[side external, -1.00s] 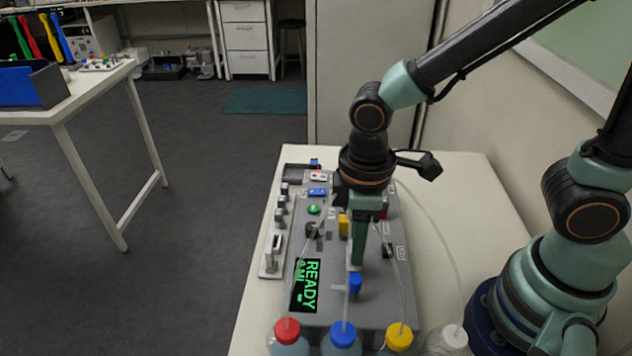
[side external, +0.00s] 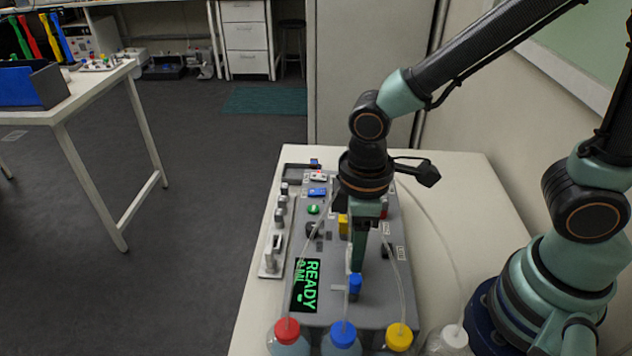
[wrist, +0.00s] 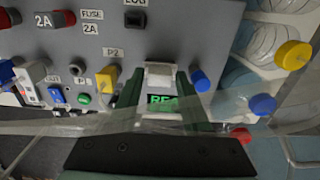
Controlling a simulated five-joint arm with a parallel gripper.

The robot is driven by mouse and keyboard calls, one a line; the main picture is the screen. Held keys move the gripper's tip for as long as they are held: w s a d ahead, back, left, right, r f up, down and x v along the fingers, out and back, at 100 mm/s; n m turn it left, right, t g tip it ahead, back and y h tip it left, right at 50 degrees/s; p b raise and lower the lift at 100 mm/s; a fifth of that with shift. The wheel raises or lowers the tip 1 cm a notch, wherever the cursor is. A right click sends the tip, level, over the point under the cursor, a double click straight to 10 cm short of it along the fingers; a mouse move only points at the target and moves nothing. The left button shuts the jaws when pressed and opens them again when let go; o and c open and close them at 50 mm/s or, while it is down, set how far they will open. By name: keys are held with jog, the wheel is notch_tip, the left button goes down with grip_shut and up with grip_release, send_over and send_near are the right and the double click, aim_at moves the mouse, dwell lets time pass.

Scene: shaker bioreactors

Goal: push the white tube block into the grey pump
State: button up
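The grey pump (side external: 372,309) is the grey console with a green READY display, lying on the white bench; its panel also fills the upper part of the wrist view (wrist: 205,40). The white tube block (wrist: 159,70) shows between my green fingertips in the wrist view, with a finger close on each side. My gripper (side external: 357,268) points down over the console near the blue knob and appears shut on the block; finger contact is hard to make out. In the side view the block is mostly hidden by the fingers. Whether it touches the pump is unclear.
Bottles with red (side external: 287,330), blue (side external: 343,334) and yellow (side external: 399,337) caps stand at the console's near edge. Thin clear tubes run across the console.

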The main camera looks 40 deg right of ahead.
jog(key=shift+o, duration=0.7)
notch_tip(320, 180, up, 12)
jog(key=w+d+r+m+t, duration=0.1)
jog(key=w+d+m+t, duration=0.1)
jog(key=d+m, duration=0.2)
jog(key=w+d+r+m+t, duration=0.1)
jog(key=d+m, duration=0.4)
jog(key=d, duration=0.6)
jog(key=w+t, duration=0.1)
jog(key=t, duration=0.1)
jog(key=shift+r+t, duration=0.2)
jog(key=shift+t, duration=0.1)
jog(key=shift+a, duration=0.1)
